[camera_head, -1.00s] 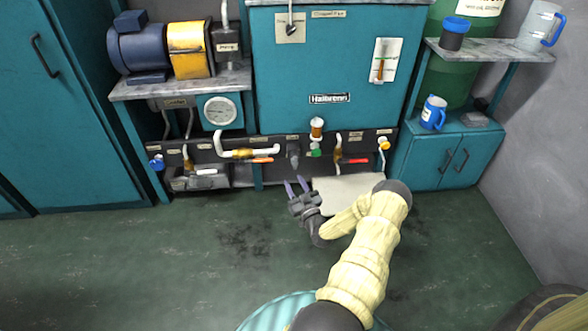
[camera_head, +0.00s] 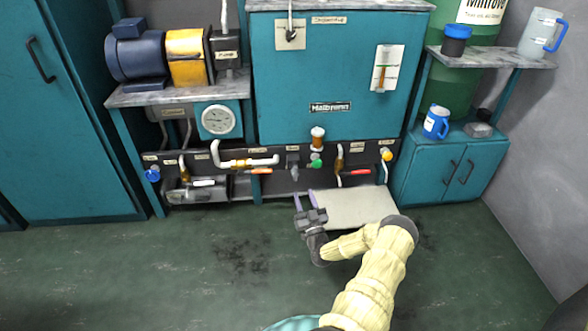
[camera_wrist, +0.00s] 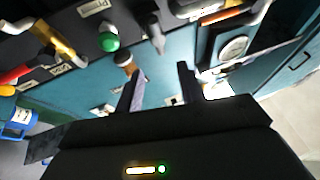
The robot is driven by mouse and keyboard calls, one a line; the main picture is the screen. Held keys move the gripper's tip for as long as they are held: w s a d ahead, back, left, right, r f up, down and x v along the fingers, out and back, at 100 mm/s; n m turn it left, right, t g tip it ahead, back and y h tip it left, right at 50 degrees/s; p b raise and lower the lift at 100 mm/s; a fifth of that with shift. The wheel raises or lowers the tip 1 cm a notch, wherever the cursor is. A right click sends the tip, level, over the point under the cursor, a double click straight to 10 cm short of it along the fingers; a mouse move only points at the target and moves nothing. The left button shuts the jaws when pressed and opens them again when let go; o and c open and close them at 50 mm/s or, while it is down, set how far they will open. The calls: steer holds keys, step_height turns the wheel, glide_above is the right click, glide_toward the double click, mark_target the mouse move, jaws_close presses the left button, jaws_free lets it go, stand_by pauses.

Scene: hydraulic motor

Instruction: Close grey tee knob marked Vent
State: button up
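A grey tee knob (camera_head: 293,168) sits on the dark lower panel of the teal tank, left of a green knob. It also shows in the wrist view (camera_wrist: 156,36) near the top middle, beyond my fingers. Its label is too small to read. My gripper (camera_head: 303,193) is below and in front of the knob, with its fingers pointing toward the panel. In the wrist view my gripper (camera_wrist: 160,70) has two dark fingers standing apart with nothing between them. The gripper does not touch the knob.
The green knob (camera_head: 315,162) is close on the right of the grey one. An orange-handled valve (camera_head: 260,171) is to the left and a red-handled valve (camera_head: 357,172) to the right. A pale flat plate (camera_head: 350,208) lies below the panel. The green floor in front is clear.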

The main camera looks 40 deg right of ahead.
mark_target(296, 172)
steer(key=b+x, duration=0.6)
steer(key=x, duration=0.6)
steer(key=shift+w+d, duration=0.1)
steer(key=shift+w, duration=0.25)
steer(key=shift+w+d+r, duration=0.1)
steer(key=shift+w+r, duration=0.15)
steer(key=shift+w, duration=0.05)
jaws_close()
